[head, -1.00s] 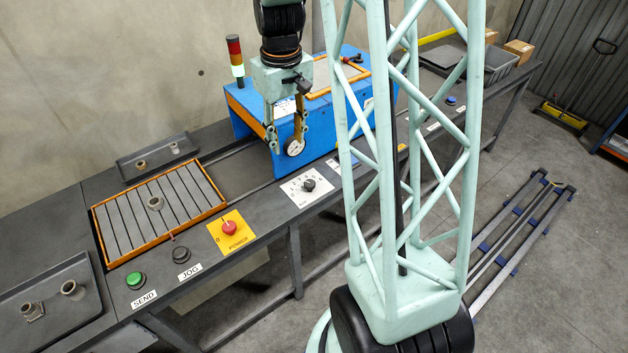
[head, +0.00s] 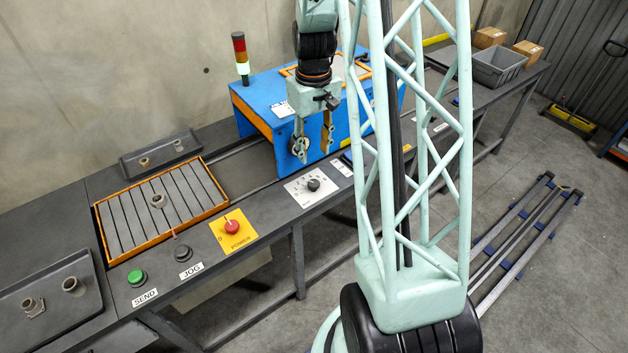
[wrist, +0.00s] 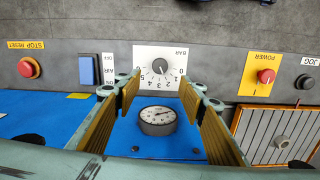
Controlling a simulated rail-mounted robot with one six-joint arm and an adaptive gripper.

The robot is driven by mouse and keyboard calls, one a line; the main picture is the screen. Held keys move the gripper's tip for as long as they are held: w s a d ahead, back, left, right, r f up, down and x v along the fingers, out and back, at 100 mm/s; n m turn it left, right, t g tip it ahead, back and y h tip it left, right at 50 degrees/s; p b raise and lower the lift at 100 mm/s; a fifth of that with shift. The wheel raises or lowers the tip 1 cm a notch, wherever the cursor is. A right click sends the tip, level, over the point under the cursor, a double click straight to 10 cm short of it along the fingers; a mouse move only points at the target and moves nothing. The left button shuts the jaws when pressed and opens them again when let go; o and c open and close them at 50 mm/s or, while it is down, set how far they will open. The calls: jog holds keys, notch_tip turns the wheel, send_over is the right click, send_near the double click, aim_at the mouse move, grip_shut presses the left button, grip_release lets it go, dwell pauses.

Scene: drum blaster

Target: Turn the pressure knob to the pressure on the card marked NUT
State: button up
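The pressure knob (head: 313,185) is a black knob on a white dial plate at the bench's front edge. In the wrist view the knob (wrist: 160,66) shows upside down, with numbers around it and the word BAR. Its exact setting is too small to read surely. A round pressure gauge (wrist: 157,118) is on the blue cabinet's face. My gripper (head: 314,147) is open and empty in front of that face, above and behind the knob. In the wrist view its fingers stand either side of the gauge.
A red POWER knob (head: 232,227) on a yellow plate is left of the dial. A blue switch (wrist: 88,70) and red stop button (wrist: 28,68) are on its other side. The blue cabinet (head: 262,112) stands close behind my gripper. The orange-framed roller bed (head: 130,212) is farther left.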

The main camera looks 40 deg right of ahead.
aim_at(314, 183)
jog(key=shift+f, duration=0.1)
jog(key=shift+f+b, duration=0.75)
jog(key=shift+f, duration=6)
jog(key=shift+c, duration=0.2)
jog(key=c, duration=0.8)
